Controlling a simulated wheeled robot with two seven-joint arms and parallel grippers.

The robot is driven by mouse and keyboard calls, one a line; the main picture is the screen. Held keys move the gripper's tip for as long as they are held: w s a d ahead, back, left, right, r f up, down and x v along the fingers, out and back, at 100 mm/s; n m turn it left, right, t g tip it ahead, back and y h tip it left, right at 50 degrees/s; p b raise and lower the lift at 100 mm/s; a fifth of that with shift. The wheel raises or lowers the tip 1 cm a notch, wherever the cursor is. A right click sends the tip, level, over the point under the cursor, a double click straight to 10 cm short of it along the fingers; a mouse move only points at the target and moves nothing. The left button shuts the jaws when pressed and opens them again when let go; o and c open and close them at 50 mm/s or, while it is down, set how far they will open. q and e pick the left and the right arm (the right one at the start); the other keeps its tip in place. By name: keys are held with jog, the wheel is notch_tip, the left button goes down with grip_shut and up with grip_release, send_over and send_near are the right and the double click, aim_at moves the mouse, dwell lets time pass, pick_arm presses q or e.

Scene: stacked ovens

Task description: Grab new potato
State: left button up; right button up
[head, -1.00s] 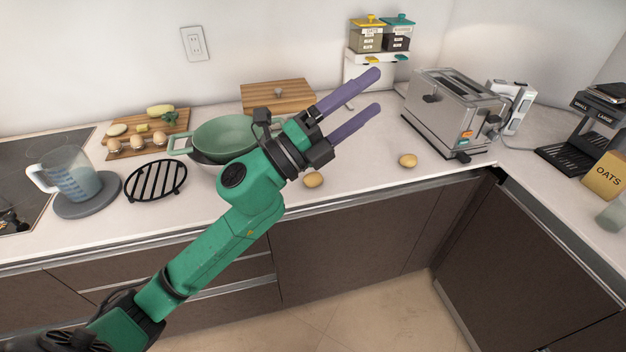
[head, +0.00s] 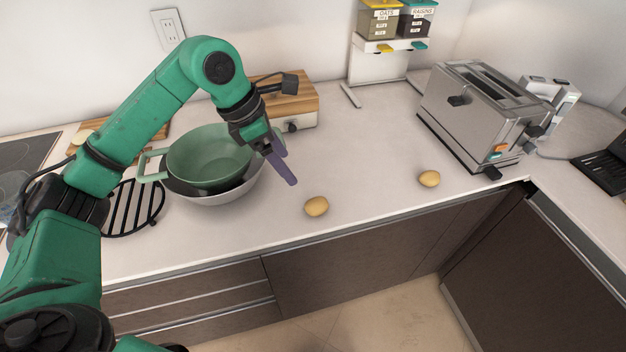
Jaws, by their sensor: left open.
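Two small yellow-brown potatoes lie on the white counter. The nearer potato (head: 316,206) is right of the green pan, close to the counter's front edge. The other potato (head: 429,179) lies farther right, in front of the toaster. My left gripper (head: 287,172) has purple fingers and points down over the counter, up and left of the nearer potato and apart from it. It is open and holds nothing; its fingers overlap in this view. My right gripper is not in view.
A green pan (head: 208,158) sits in a larger bowl left of my left gripper. A black trivet (head: 133,208) is left of it. A wooden box (head: 291,104) stands behind, a steel toaster (head: 476,113) at right. The counter between the potatoes is clear.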

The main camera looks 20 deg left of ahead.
pick_arm(q)
jog(key=p, duration=0.3)
send_over(314, 201)
jog(key=s+a, duration=0.2)
notch_tip(314, 201, down, 6)
jog(key=shift+w+f, duration=0.15)
jog(key=p+x, duration=0.1)
jog(key=x, duration=0.3)
jog(key=p+x, duration=0.1)
jog(key=shift+w+d+f+p, duration=0.15)
jog(key=shift+w+f+p, duration=0.2)
jog(key=shift+d+f, duration=0.15)
jog(key=shift+f, duration=0.2)
jog(key=shift+c, duration=0.3)
grip_shut()
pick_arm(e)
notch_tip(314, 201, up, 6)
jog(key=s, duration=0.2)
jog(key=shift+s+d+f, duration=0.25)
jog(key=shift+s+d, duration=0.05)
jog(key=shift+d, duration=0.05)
